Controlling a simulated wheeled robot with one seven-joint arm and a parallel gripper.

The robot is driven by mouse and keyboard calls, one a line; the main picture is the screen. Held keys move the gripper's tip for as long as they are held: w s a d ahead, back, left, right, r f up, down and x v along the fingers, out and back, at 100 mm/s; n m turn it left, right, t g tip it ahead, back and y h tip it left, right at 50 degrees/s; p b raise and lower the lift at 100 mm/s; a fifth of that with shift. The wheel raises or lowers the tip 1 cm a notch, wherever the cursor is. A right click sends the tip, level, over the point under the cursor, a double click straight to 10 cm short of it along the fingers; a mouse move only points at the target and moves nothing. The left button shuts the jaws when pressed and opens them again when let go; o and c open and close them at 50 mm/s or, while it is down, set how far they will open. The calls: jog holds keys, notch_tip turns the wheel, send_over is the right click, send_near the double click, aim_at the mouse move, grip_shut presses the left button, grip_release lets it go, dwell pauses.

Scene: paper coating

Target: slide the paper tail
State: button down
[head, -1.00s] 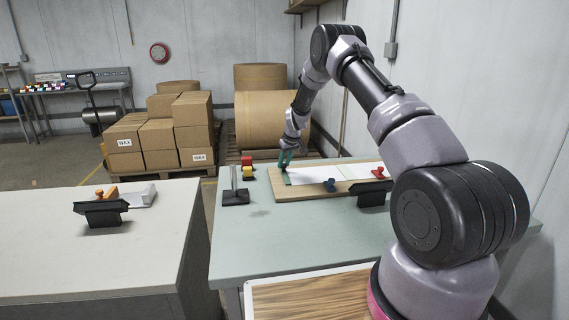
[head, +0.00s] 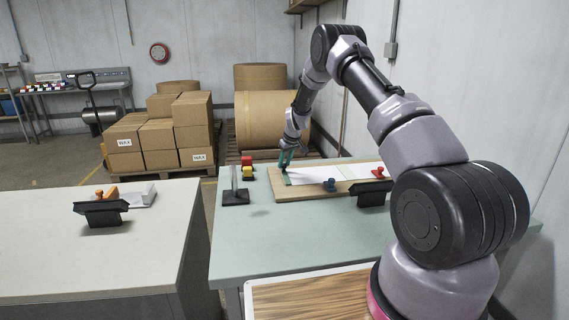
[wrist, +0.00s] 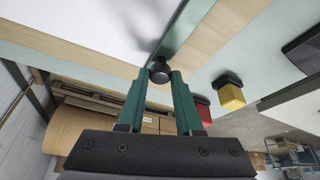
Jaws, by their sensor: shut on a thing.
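The white paper (head: 318,174) lies flat on a wooden board (head: 263,187) on the green-grey table. Its left end meets a green strip (head: 287,180). My gripper (head: 285,163) is over that left end, pointing down. In the wrist view, the green fingers of my gripper (wrist: 159,75) are shut on a small black round knob (wrist: 160,68). The knob is beside the green strip (wrist: 190,25) and close to the paper (wrist: 75,25). Whether the knob touches the paper cannot be told. No separate paper tail can be made out.
A red block (head: 247,160) and a yellow block (head: 248,173) stand left of the board. A black-based stand (head: 235,196) is nearer. A blue-grey knob (head: 329,185) and red clamp (head: 378,172) are at the board. The table's front left (head: 250,250) is clear.

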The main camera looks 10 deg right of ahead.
jog(key=d, duration=0.3)
jog(key=shift+d, duration=0.15)
jog(key=c, duration=0.6)
grip_release()
jog(key=shift+r, duration=0.1)
jog(key=v, duration=1)
jog(key=shift+s+r, duration=0.2)
jog(key=shift+r, duration=0.05)
jog(key=shift+r, duration=0.1)
